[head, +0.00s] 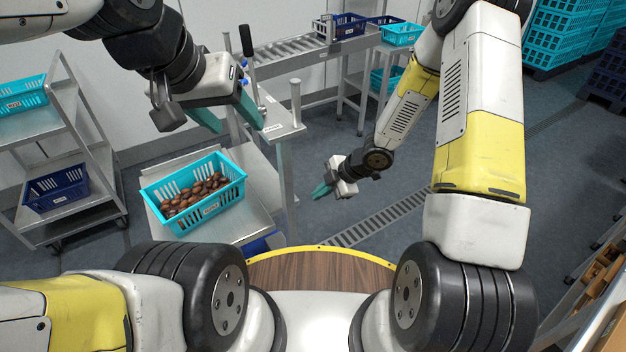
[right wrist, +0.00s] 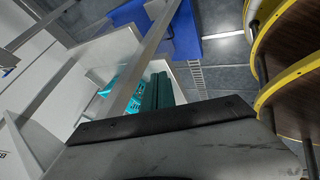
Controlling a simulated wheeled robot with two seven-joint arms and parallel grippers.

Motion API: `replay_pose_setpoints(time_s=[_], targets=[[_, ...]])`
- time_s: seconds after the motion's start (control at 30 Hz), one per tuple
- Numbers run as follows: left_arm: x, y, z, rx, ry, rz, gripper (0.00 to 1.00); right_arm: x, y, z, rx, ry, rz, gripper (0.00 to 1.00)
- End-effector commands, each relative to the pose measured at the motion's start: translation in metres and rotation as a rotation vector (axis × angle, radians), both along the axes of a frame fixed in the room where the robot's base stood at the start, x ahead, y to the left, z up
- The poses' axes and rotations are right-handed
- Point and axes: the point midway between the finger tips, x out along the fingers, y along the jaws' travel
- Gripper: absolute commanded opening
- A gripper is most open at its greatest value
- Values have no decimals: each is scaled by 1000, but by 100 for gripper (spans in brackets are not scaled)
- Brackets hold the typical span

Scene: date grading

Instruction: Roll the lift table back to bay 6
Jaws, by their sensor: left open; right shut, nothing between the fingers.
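The lift table (head: 240,226) stands in front of me on the left, with a pale flat top and an upright at its right side. The upright carries a top plate (head: 283,123), a black-gripped lever (head: 246,42) and a grey post. A turquoise crate (head: 183,226) of brown dates lies on the table top; part of it also shows in the right wrist view (right wrist: 122,84). My left gripper (head: 226,116) is open beside the top plate; I cannot tell whether it touches. My right gripper (head: 321,191) is shut and empty, over the floor right of the table. Bay 6 cannot be made out.
A shelf trolley (head: 62,150) with a turquoise and a dark blue crate stands at the left. A roller conveyor (head: 290,50) and a bench with crates stand behind. Crate stacks (head: 572,35) stand back right. Floor around the drain grate (head: 375,218) is clear.

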Motion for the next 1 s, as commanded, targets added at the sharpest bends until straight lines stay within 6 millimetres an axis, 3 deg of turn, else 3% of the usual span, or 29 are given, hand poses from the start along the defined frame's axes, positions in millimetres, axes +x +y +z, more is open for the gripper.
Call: replay_pose_setpoints(time_s=[0.27, 0.67, 0.8, 1.0], targets=[[0, 0, 0, 0, 0, 0, 57, -3, 19, -24, 18, 6, 36, 0], [0, 0, 0, 0, 0, 0, 57, 12, 66, -91, 15, 5, 35, 0], [0, 0, 0, 0, 0, 0, 57, 33, 77, -86, 17, 0, 32, 0], [0, 0, 0, 0, 0, 0, 57, 44, 85, -87, 16, 3, 32, 0]])
